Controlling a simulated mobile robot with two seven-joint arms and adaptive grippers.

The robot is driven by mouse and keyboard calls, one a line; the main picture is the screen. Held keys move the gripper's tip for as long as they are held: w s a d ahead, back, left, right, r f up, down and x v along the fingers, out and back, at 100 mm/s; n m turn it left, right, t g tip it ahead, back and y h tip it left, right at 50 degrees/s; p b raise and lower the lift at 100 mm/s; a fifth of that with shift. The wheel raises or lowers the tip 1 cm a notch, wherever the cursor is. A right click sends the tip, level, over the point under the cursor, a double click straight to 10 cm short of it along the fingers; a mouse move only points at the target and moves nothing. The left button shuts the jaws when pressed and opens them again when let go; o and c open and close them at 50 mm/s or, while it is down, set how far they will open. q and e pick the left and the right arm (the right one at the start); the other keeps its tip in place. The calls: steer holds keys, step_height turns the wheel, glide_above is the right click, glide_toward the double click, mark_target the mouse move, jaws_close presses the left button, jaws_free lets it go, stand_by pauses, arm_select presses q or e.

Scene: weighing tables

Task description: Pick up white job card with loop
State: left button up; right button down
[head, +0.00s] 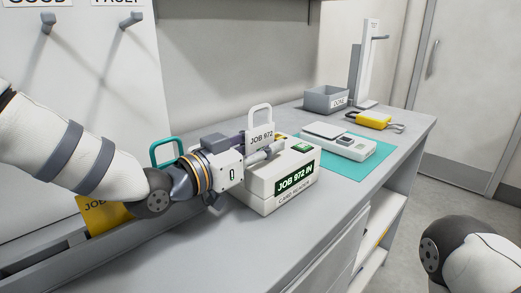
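The white job card with a loop (261,135) reads JOB 972 and stands upright at the card reader (270,192), whose green display reads JOB 972 IN. Its loop points up; its lower part is hidden behind my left gripper. My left gripper (275,146) reaches in from the left at the card's lower part, with one finger in front and what looks like the other behind. Whether the fingers press on the card is not clear. My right gripper is out of view; only part of my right arm shows at lower right.
A teal-looped card (166,151) and a yellow card (104,216) are at the left, partly behind my arm. A scale (340,141) sits on a teal mat (375,158). Behind are a grey DONE bin (326,99), a yellow device (369,120) and a tall stand (367,62).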

arm_select(q)
steer(key=shift+w+d, duration=0.35)
steer(key=shift+r, duration=0.1)
jaws_close()
